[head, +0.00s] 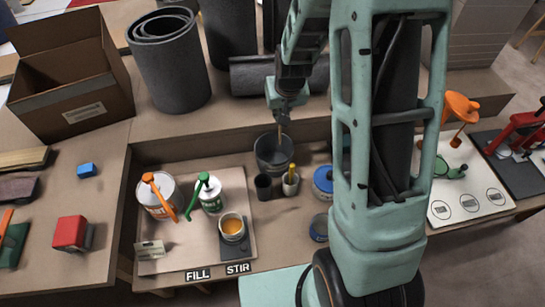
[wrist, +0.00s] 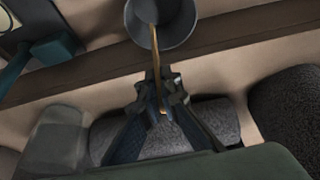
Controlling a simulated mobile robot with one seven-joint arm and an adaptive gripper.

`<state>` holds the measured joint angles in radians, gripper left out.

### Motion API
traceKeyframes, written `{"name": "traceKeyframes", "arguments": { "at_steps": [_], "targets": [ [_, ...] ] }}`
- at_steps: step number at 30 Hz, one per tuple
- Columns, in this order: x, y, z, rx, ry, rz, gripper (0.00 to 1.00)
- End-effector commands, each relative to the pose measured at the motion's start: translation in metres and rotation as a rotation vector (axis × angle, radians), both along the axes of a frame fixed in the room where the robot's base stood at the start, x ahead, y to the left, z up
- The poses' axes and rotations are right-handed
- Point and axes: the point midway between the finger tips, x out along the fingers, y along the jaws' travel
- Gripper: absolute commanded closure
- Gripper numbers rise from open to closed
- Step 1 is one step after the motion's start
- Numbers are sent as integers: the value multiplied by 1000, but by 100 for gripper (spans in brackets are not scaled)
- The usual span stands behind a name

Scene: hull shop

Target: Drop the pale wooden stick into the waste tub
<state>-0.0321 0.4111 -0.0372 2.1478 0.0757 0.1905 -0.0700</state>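The pale wooden stick (wrist: 155,62) is held between the fingers of my gripper (wrist: 161,98) in the wrist view. Its free end reaches over the mouth of the grey waste tub (wrist: 182,38). In the head view my gripper (head: 287,104) is above the back of the tub (head: 272,168), with the stick (head: 281,129) pointing down at the tub's opening. I cannot tell how far the stick's tip is below the rim. The fingers are closed around the stick, and a short end shows behind them.
A dark cup (head: 263,187) and a pale cup (head: 290,184) holding a yellow item stand just in front of the tub. A blue-lidded can (head: 323,182) is to the right. Dark rolls (head: 170,62) stand behind, near a cardboard box (head: 72,82). A tray with cans (head: 155,196) is front left.

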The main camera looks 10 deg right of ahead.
Motion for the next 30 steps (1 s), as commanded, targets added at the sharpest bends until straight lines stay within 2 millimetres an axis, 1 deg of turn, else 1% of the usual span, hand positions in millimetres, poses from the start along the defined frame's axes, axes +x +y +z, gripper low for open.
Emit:
{"name": "traceKeyframes", "arguments": {
  "at_steps": [1,9,13,21,22,27,30],
  "targets": [
    [0,0,-10,0,1,0,100],
    [0,0,-42,0,2,0,100],
    [0,0,-48,0,0,0,100],
    [0,0,-48,0,0,0,100],
    [0,0,-48,0,0,0,93],
    [0,0,-48,0,0,0,75],
    [0,0,-48,0,0,0,75]
  ]
}}
